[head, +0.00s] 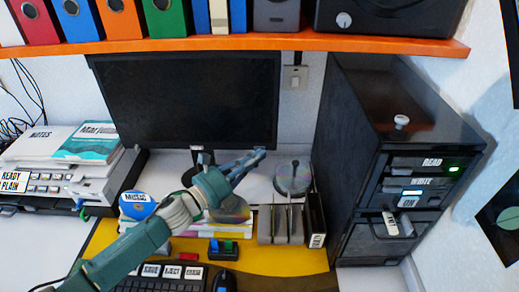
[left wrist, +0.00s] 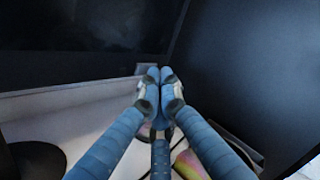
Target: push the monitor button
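The black monitor (head: 185,95) stands on the desk under the orange shelf, and its screen is dark. It also fills the upper left of the left wrist view (left wrist: 80,30). My left gripper (head: 261,153) is at the monitor's lower right corner. In the left wrist view the fingertips (left wrist: 159,76) are together, with nothing visible between them, close to the bottom edge of the monitor. A small grey patch (left wrist: 146,68) shows just behind the fingertips; I cannot tell whether it is the button. I cannot tell whether the fingers touch the monitor. My right gripper is not in view.
A black tower cabinet (head: 352,125) stands right of the monitor. A disc spindle (head: 293,175) and an upright holder (head: 280,224) stand below and right of the gripper. An orange shelf (head: 230,43) with binders runs above. Papers and a printer-like device (head: 75,180) are at the left.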

